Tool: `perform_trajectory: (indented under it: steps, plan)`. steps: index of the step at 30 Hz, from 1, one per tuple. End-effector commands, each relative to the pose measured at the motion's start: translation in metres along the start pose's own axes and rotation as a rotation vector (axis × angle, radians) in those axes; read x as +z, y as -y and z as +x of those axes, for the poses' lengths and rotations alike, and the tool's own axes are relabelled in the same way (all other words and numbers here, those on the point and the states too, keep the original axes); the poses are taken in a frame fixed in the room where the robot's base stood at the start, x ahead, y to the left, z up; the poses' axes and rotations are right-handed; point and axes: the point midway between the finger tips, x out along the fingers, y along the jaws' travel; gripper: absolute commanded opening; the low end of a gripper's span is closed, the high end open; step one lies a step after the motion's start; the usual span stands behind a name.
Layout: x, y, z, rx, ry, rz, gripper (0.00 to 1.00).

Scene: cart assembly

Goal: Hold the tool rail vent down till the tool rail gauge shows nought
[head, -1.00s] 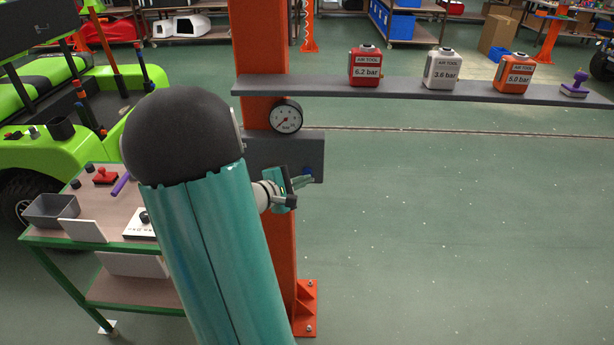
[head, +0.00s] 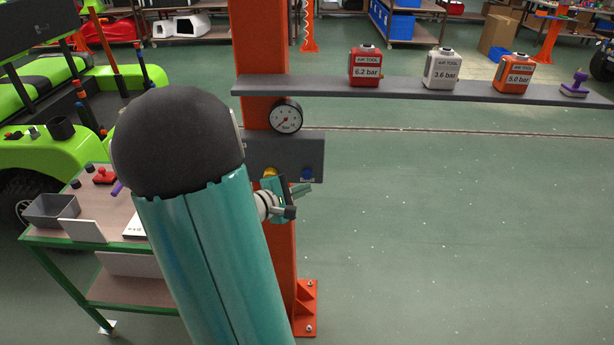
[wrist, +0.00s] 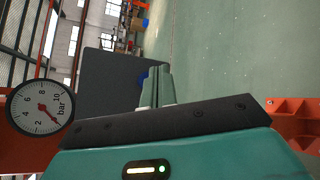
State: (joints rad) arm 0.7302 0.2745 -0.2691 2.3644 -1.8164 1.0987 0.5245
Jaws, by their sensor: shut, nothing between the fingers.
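The tool rail gauge (head: 286,116) is a round white dial on the orange post; it also shows in the wrist view (wrist: 40,107). Its red needle points at the low end of the scale, at or very near nought. Below it, a dark panel (head: 314,147) bears a blue button (head: 307,174) with a label too small to read and a yellow button (head: 270,172). I cannot tell which is the vent. My gripper (head: 303,190) is shut and empty in front of the panel, just below the blue button, seemingly touching neither button. Its fingers (wrist: 157,86) also show in the wrist view.
A grey rail (head: 400,88) runs right from the post, bearing red, white and orange bottles marked with pressures and a purple stamp-like thing (head: 574,84). A small green-framed table (head: 100,250) stands at left beside a green cart (head: 60,150). The floor at right is clear.

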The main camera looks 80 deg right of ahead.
Motion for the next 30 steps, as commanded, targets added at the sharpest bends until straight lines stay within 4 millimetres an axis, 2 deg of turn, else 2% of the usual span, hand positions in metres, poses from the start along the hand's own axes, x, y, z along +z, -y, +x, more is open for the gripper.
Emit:
perform_trajectory:
  steps: [12,30]
  plan:
    - [0.017,0.017,-0.024,0.001,0.000,0.001,0.00]
    - [0.018,0.017,-0.024,0.001,0.000,0.001,0.00]
